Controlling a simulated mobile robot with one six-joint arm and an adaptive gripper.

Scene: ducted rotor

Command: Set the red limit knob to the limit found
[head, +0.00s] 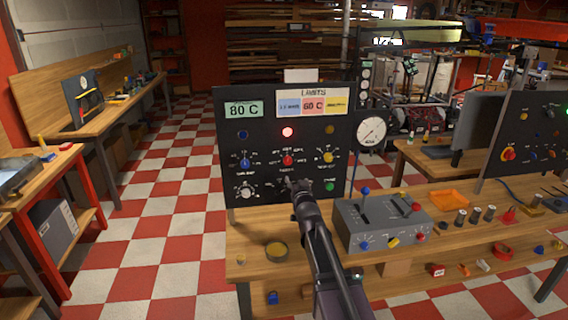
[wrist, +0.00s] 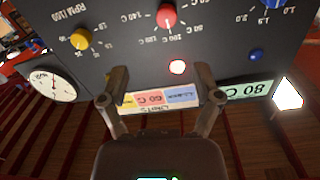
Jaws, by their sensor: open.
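The red limit knob (head: 288,160) sits mid-panel on the black control panel (head: 240,190), below a lit red lamp (head: 288,132). In the wrist view, upside down, the red knob (wrist: 166,16) is at the top edge, with temperature marks around it; I cannot tell its exact setting. The limits card (head: 313,103) has blue, pink and yellow fields; the pink one reads 60 C. A green label (head: 243,109) reads 80 C. My gripper (head: 291,184) is in front of the lower panel. In the wrist view my gripper (wrist: 160,72) is open and empty, apart from the knob.
A blue knob (head: 245,163) and a yellow knob (head: 328,157) flank the red one. A round gauge (head: 372,131) is at the panel's right. A grey lever box (head: 380,222) stands on the bench right of my arm.

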